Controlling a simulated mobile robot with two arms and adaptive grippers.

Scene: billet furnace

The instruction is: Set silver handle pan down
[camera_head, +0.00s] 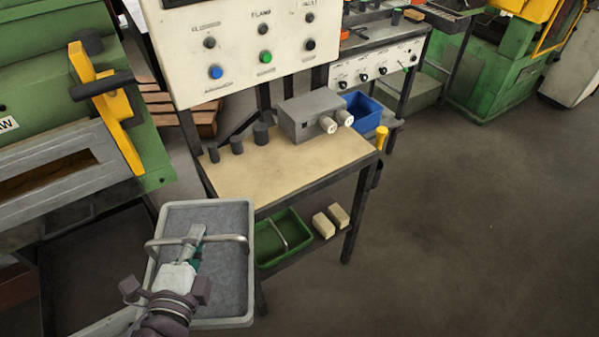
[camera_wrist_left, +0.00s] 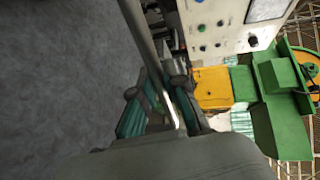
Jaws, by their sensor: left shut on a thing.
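The silver handle pan (camera_head: 222,290) is a light grey rectangular tray with a dark grey inside and a silver bar handle (camera_head: 228,239) across it. It shows at the lower left of the head view, in front of the bench's left end. My left gripper (camera_head: 191,238) is shut on the middle of the handle. In the left wrist view the gripper (camera_wrist_left: 160,95) closes around the bar, with the pan's grey inside (camera_wrist_left: 60,90) filling the left. What lies under the pan is hidden. My right gripper is in neither view.
The tan bench top (camera_head: 240,177) holds a grey box (camera_head: 305,117) and several dark cylinders, with bare room in front. A green pan (camera_head: 283,240) and two beige blocks (camera_head: 331,222) sit on the lower shelf. A green machine (camera_head: 65,130) stands left; open floor (camera_head: 450,230) lies right.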

